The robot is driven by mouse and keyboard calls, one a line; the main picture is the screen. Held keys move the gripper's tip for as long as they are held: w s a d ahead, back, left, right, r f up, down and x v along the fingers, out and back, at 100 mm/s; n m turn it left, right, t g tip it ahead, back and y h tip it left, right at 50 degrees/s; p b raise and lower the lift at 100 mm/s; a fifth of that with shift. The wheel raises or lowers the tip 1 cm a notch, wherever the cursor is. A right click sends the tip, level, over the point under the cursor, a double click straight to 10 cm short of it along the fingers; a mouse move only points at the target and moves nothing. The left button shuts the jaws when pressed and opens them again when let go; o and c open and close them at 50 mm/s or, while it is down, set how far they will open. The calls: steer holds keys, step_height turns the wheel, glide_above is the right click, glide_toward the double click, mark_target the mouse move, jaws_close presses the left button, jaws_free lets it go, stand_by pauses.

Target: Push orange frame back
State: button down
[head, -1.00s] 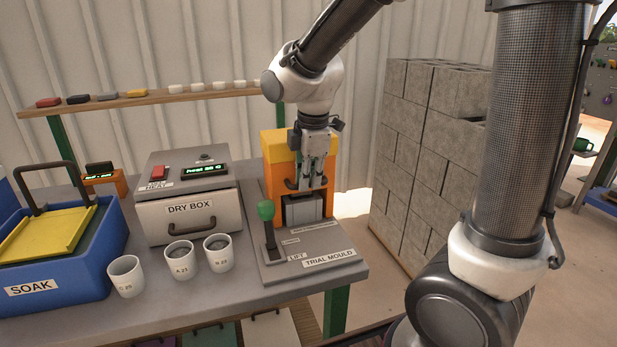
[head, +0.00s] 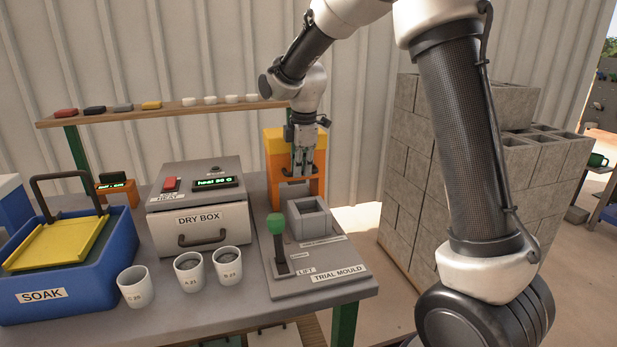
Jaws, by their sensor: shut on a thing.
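The orange frame (head: 274,184), with a yellow-orange block on top, stands at the back of the trial mould base (head: 326,284). The grey open-topped mould box (head: 309,217) sits in front of the frame, uncovered. My gripper (head: 301,174) is at the frame's front, shut on its dark handle, which the fingers largely hide. The green-knobbed lever (head: 276,228) stands upright at the left of the base, by the LIFT label.
The dry box (head: 201,220) stands left of the mould base, with several white cups (head: 189,273) in front. The blue soak tub (head: 65,283) is at far left. A stack of grey blocks (head: 415,170) stands right of the table. A shelf (head: 170,110) runs behind.

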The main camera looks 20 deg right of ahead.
steer(key=w, duration=0.3)
steer(key=shift+w+r, duration=0.1)
steer(key=shift+w, duration=0.05)
steer(key=c, duration=1.5)
jaws_free()
steer(key=shift+w, duration=0.1)
steer(key=r, duration=0.4)
steer(key=s+r, duration=0.1)
steer(key=r, duration=0.2)
steer(key=s+r, duration=0.1)
steer(key=r, duration=0.3)
steer(key=shift+s+r, duration=0.15)
steer(key=shift+r, duration=0.2)
